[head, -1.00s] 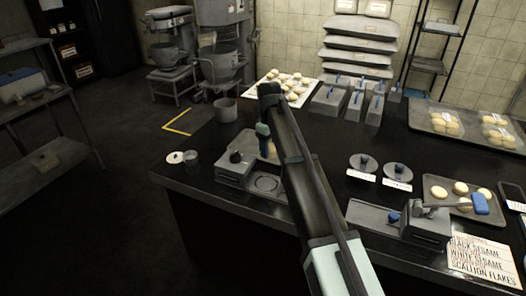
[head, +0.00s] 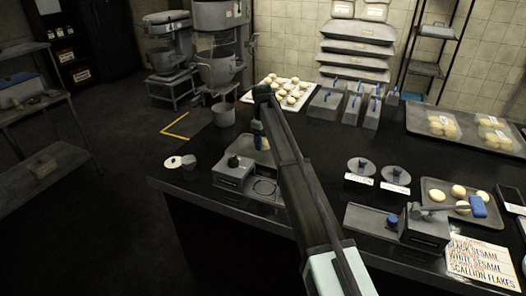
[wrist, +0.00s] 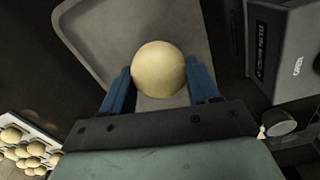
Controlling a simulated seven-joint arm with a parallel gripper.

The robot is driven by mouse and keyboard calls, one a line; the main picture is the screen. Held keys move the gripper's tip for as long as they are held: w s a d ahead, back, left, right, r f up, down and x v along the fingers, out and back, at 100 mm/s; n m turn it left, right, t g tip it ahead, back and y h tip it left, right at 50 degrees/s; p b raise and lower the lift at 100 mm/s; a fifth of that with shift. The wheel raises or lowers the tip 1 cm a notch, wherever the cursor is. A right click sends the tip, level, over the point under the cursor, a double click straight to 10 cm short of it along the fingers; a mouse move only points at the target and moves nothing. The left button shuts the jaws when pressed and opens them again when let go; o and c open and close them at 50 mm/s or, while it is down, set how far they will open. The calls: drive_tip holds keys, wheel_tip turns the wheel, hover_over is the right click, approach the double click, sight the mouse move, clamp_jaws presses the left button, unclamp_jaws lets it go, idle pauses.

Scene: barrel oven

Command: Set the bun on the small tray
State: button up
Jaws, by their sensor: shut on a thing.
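My gripper (wrist: 160,88) has two blue fingers shut on a round, pale yellow bun (wrist: 158,70), one on each side of it. In the wrist view a grey small tray (wrist: 105,35) with a raised rim lies behind the bun, and the bun appears over its floor. I cannot tell whether the bun touches the tray. In the head view my gripper (head: 257,132) points down at the far side of a grey box with a knob (head: 234,172).
A white sheet with several buns (head: 290,92) lies behind. Grey lidded bins (head: 345,104) stand to the right of it. A lever device (head: 425,225) and a tray with buns (head: 436,186) are at the right. The counter's left edge is close.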

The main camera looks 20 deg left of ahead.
sight(263, 157)
drive_tip(key=shift+f, duration=2.5)
drive_tip(key=o, duration=0.9)
drive_tip(key=shift+f, duration=0.15)
drive_tip(key=r, duration=1.2)
drive_tip(key=shift+s+r, duration=0.15)
drive_tip(key=shift+s, duration=0.05)
